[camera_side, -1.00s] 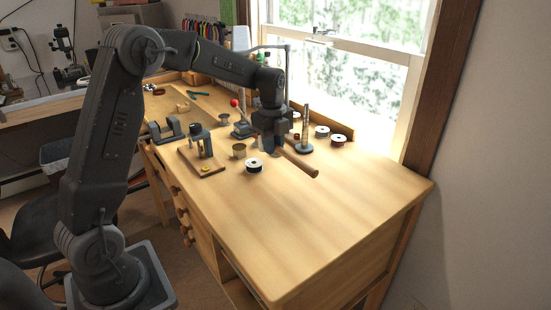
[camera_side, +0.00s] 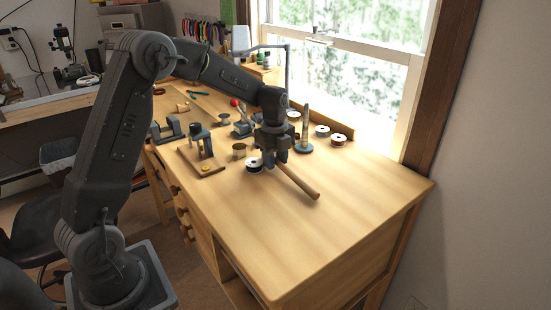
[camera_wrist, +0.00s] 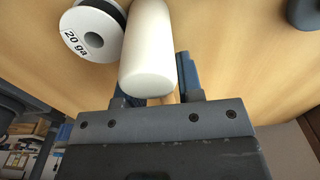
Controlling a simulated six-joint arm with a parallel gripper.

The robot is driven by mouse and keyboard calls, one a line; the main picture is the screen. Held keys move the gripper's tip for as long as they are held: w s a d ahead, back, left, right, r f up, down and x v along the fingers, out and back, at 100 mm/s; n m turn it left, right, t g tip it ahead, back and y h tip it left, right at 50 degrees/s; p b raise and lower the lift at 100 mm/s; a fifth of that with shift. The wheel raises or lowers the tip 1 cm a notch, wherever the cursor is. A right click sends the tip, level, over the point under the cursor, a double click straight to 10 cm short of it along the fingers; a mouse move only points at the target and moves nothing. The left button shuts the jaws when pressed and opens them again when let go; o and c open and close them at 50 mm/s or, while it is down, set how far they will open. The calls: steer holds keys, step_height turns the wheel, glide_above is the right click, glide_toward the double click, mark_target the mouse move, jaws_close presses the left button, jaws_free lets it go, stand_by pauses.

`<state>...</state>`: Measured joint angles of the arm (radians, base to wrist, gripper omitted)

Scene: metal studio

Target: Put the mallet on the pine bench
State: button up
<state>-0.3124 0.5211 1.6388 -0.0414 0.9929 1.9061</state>
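The mallet has a brown wooden handle (camera_side: 300,183) that sticks out to the lower right of my gripper (camera_side: 272,160) in the side view. In the wrist view a pale cylinder, apparently its head (camera_wrist: 150,50), lies just beyond the fingers, with a strip of wood between them. My gripper (camera_wrist: 160,92) is shut on the handle near the head. The pine bench (camera_side: 330,220) lies beneath. I cannot tell whether the mallet touches the bench top or hangs just above it.
A wire spool (camera_side: 254,165) stands close left of my gripper and shows near the head in the wrist view (camera_wrist: 92,32). A ring mandrel stand (camera_side: 304,146) and more spools (camera_side: 338,139) stand behind right. The front right of the bench is clear.

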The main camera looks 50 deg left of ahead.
steer(key=shift+o, duration=0.8)
step_height(320, 180, up, 12)
steer(key=s+d+r+n+t, duration=0.1)
steer(key=s+d+r+n, duration=0.2)
steer(key=s+d+r, duration=0.1)
steer(key=s+d+f+n+t, duration=0.1)
steer(key=s+d+n, duration=0.4)
steer(key=s, duration=0.5)
steer(key=s+d+f+n+t, duration=0.1)
steer(key=s+d+n+t, duration=0.2)
steer(key=s+n, duration=0.7)
steer(key=shift+s+d+f+t, duration=0.35)
steer(key=shift+s+d, duration=0.45)
steer(key=shift+d, duration=0.2)
